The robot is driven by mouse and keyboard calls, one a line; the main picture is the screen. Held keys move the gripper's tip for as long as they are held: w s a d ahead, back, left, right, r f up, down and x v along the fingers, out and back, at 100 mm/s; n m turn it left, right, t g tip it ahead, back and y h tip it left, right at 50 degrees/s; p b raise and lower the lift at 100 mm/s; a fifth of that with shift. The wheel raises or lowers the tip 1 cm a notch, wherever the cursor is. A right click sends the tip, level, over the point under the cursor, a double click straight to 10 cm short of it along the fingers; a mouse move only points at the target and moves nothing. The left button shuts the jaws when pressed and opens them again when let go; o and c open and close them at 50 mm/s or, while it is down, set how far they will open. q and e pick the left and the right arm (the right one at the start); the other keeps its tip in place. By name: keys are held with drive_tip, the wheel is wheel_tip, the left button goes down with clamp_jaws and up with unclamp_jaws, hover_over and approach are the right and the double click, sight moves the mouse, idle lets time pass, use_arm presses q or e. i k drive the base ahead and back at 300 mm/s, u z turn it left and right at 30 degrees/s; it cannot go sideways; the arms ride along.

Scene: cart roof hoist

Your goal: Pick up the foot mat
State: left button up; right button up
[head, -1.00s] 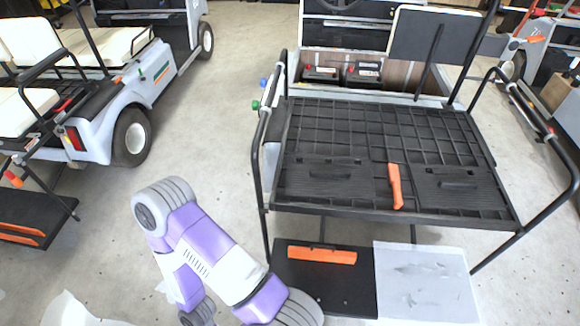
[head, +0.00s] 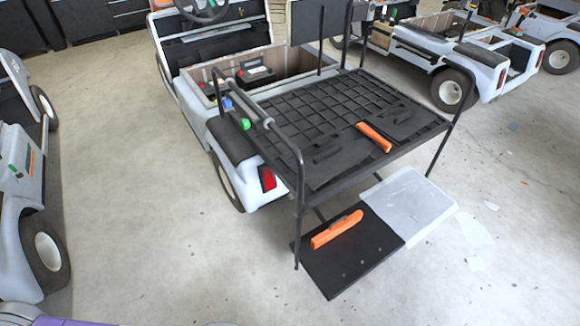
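A flat black panel (head: 350,265) with an orange handle (head: 337,230) lies low behind the cart, below its rear deck; it looks like the foot mat. A pale, translucent sheet or plate (head: 415,200) adjoins its right side. I cannot tell how the two are joined or what supports them. The deck's rear edge and frame stand over the panel's far side. Neither of my grippers is in view; only a sliver of my purple arm shows at the bottom left.
The cart's black ribbed deck (head: 320,100) holds another orange handle (head: 373,137). A bent side rail (head: 298,165) reaches down near the panel's left side. Another cart (head: 30,215) stands at the left edge, more at the back right. The grey floor (head: 150,230) in front is open.

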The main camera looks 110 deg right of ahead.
sight(332, 157)
drive_tip(key=i, duration=0.25)
drive_tip(key=u, duration=3.4)
drive_tip(key=k, duration=2.4)
drive_tip(key=z, duration=4)
